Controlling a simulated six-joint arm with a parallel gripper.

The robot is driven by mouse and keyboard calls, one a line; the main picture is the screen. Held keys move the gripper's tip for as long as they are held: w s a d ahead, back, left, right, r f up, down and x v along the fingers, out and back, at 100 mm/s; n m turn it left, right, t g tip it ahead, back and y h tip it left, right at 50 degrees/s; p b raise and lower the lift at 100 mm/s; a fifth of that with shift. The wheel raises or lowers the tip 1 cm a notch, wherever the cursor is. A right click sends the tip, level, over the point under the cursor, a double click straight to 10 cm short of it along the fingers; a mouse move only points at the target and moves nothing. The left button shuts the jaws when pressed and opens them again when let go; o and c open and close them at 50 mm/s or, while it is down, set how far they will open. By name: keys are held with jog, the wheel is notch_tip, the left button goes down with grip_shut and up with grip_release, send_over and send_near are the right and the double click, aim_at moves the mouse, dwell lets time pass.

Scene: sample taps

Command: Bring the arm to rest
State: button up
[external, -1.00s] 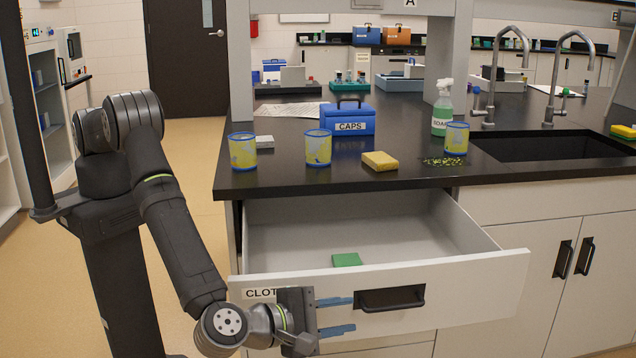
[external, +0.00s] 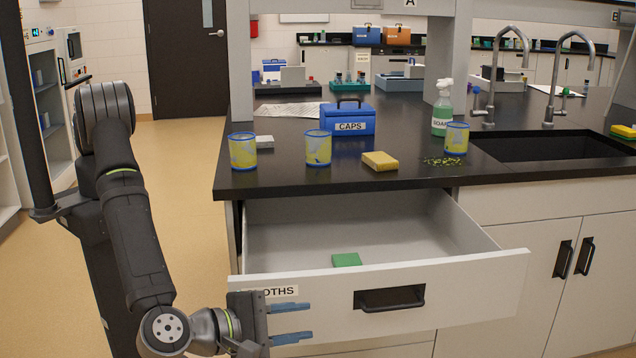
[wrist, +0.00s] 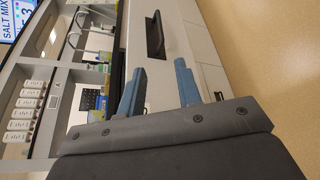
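My gripper (external: 291,323) is open and empty, its two blue fingers apart, in front of the left part of the open drawer (external: 470,278). It is clear of the drawer's black handle (external: 389,298), which lies to its right. The drawer front carries a label ending in "OTHS", partly hidden by my gripper. A green cloth or sponge (external: 347,260) lies inside the drawer. In the wrist view my open fingers (wrist: 158,88) have nothing between them, and the dark handle (wrist: 154,35) shows beyond them.
Above the drawer, the black counter (external: 290,182) holds several blue-and-yellow cups, a yellow sponge (external: 380,161), a blue CAPS box (external: 347,119) and a soap bottle (external: 442,108). A sink (external: 550,146) is at right. Open floor (external: 190,170) lies left of the counter.

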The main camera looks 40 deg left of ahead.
aim_at(379, 309)
jog(key=x, duration=1.7)
jog(key=shift+w+a, duration=0.1)
jog(key=v, duration=1.7)
jog(key=shift+s, duration=0.25)
